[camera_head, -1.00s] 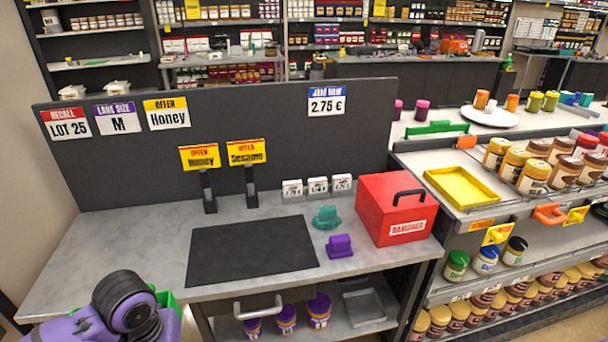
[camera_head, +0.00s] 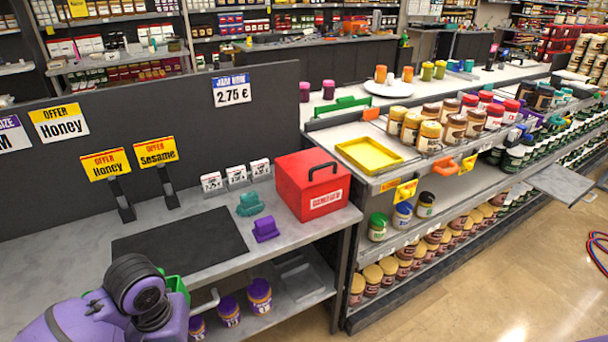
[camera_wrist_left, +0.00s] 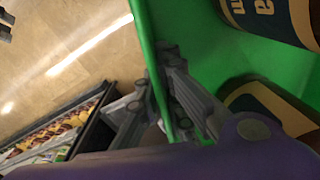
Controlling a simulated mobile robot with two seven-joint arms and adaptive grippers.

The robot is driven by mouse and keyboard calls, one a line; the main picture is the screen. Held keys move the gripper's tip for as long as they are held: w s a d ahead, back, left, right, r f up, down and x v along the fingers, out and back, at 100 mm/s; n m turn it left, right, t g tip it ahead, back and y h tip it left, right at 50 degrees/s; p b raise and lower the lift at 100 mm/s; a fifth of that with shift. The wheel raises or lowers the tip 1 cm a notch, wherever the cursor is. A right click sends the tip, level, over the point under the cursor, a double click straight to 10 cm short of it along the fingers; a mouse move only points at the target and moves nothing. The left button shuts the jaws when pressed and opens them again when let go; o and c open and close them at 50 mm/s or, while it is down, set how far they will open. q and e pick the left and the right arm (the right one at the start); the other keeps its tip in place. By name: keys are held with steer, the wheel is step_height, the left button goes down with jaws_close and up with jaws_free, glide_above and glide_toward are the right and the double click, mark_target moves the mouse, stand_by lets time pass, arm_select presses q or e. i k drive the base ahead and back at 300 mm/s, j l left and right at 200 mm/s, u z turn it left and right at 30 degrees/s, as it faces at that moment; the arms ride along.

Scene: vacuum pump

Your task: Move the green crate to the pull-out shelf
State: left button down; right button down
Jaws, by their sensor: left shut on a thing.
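The green crate (camera_head: 178,287) shows only as a small strip at the lower left of the head view, mostly hidden behind my purple left arm. In the left wrist view, its green wall (camera_wrist_left: 152,50) lies between the fingers of my left gripper (camera_wrist_left: 172,105), which is shut on it. Dark jars with tan lettering (camera_wrist_left: 268,18) are inside the crate. A flat grey panel (camera_head: 562,180) juts out from the shelving at the right of the head view; it looks like the pull-out shelf, and its top is bare. My right gripper is not in view.
A counter (camera_head: 75,245) with a black mat (camera_head: 180,245) and a red box (camera_head: 312,186) stands close by. A shelf unit of jars with a yellow tray (camera_head: 368,154) runs to the right. The floor (camera_head: 480,270) before it is clear, except for a red-blue hose (camera_head: 598,250).

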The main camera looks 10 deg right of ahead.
mark_target(561, 181)
steer(key=z, duration=2.4)
steer(key=i+z, duration=0.2)
steer(key=z, duration=0.35)
steer(key=i+j, duration=0.4)
steer(key=i, duration=0.2)
steer(key=i+j, duration=0.4)
steer(key=i, duration=0.2)
steer(key=i+j, duration=0.1)
steer(key=i, duration=1.55)
